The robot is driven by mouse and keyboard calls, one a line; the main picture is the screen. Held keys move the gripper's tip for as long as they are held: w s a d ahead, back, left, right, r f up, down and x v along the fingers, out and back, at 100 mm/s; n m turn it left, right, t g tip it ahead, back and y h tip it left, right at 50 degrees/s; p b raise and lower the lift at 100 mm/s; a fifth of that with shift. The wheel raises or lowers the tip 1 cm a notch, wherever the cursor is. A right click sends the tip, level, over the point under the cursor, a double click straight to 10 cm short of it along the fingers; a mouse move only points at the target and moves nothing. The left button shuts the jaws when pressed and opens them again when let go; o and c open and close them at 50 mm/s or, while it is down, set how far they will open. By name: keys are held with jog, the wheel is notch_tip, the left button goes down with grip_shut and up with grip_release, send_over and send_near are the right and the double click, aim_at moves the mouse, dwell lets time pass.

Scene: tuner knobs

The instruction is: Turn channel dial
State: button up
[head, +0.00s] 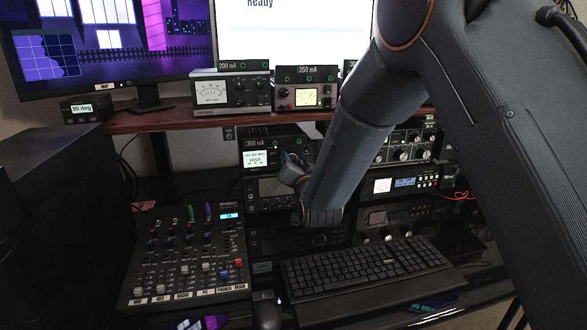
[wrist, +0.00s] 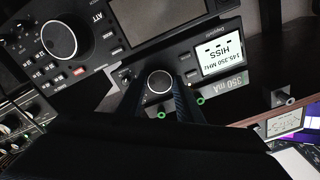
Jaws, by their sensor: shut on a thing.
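The channel dial (wrist: 158,82) is a round knob with a pale face on a black tuner unit. In the wrist view, my gripper (wrist: 159,88) has one dark finger on each side of the dial and is shut on it. The tuner's lit display (wrist: 221,61) appears upside down there and reads 145.350 MHz and HISS. In the head view, the display (head: 256,158) is left of my gripper (head: 292,168), under a 350 mA label. The dial itself is hidden behind my gripper and arm in the head view.
A radio with a large knob (wrist: 58,40) adjoins the tuner. Meters labelled 200 mA (head: 230,92) and 250 mA (head: 305,95) stand on the shelf (head: 165,119) above. A mixer (head: 190,255) and keyboard (head: 365,267) occupy the desk below. More radios stand at right.

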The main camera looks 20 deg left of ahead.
jog(key=m+b, duration=0.2)
jog(key=m, duration=0.3)
jog(key=shift+w+d+b, duration=0.1)
jog(key=shift+b, duration=0.2)
dwell(0.4)
jog(key=o, duration=1)
jog(key=shift+o, duration=0.2)
jog(key=shift+r, duration=0.1)
